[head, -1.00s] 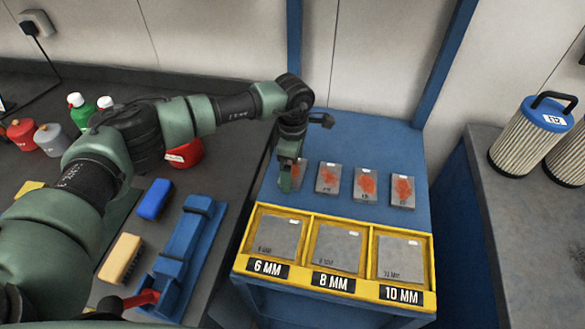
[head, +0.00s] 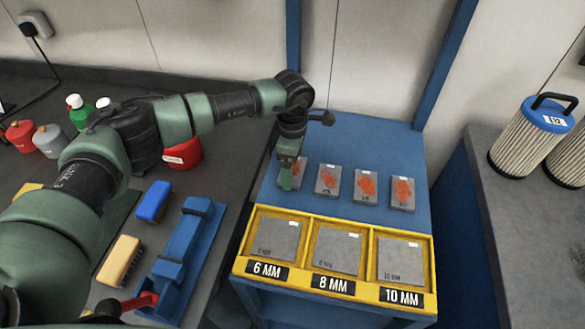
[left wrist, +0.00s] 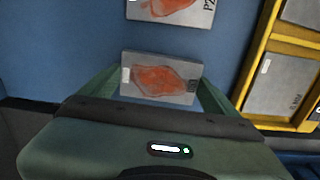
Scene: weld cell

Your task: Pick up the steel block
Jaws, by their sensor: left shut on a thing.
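A flat grey steel block with an orange-red patch (left wrist: 160,78) lies between the two fingers of my left gripper in the left wrist view. In the head view my left gripper (head: 286,182) points down at the leftmost block (head: 300,174) of a row on the blue table (head: 345,135). The gripper is shut on this block, and its fingers hide part of it. I cannot tell whether the block is clear of the table top. My right gripper is not in view.
More patched blocks (head: 328,183) lie to the right in the same row. In front stands a yellow tray (head: 309,246) with compartments marked 6 MM, 8 MM and 10 MM, each holding a grey plate. A dark bench (head: 215,185) is at left; a filter cylinder (head: 526,138) stands at right.

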